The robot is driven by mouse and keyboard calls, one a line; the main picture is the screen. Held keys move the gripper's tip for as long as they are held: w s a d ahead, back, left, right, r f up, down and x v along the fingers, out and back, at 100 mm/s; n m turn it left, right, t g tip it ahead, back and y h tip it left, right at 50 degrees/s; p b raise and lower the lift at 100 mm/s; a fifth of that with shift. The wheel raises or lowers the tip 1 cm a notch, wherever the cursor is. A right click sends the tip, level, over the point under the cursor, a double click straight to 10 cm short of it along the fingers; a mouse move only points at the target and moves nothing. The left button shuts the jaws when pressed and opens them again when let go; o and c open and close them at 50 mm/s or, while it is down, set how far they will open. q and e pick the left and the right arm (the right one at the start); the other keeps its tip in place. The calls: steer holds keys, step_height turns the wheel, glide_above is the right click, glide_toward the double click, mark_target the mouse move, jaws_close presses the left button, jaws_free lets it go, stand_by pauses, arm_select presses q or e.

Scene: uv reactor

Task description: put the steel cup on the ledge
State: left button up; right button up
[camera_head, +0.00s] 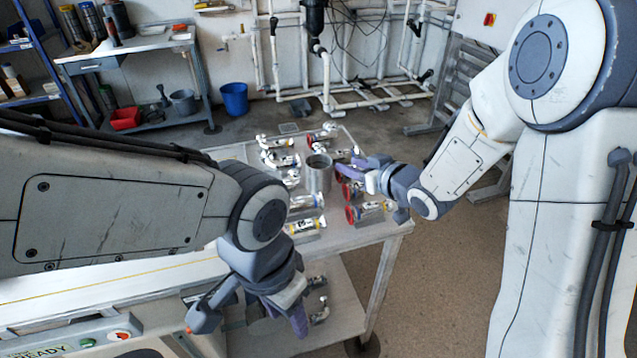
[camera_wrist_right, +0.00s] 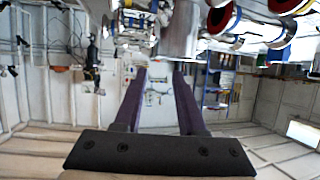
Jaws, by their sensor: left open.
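The steel cup (camera_head: 318,175) stands upright among valve fittings on the grey metal table. My right gripper (camera_head: 350,165) is just to the right of the cup, its purple fingers pointing left towards it. In the right wrist view the fingers (camera_wrist_right: 159,72) are apart with nothing between them; the cup (camera_wrist_right: 179,32) shows beyond the tips, towards the right finger. My left gripper (camera_head: 297,318) hangs low at the table's near side, pointing down, empty and open. A long pale flat surface (camera_head: 100,287) tops the machine at lower left; I cannot tell whether it is the ledge.
Several valve fittings with red or yellow parts (camera_head: 305,225) crowd the table (camera_head: 375,235) around the cup. A lower shelf (camera_head: 345,300) holds more fittings. A workbench (camera_head: 130,45), red bin (camera_head: 126,118) and blue bucket (camera_head: 234,98) stand far behind. Floor at right is clear.

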mark_target(331, 161)
steer(key=x, duration=0.9)
steer(key=shift+w+a, duration=0.1)
steer(key=shift+c, duration=0.3)
jaws_close()
steer(key=shift+f, duration=0.15)
stand_by(0.8)
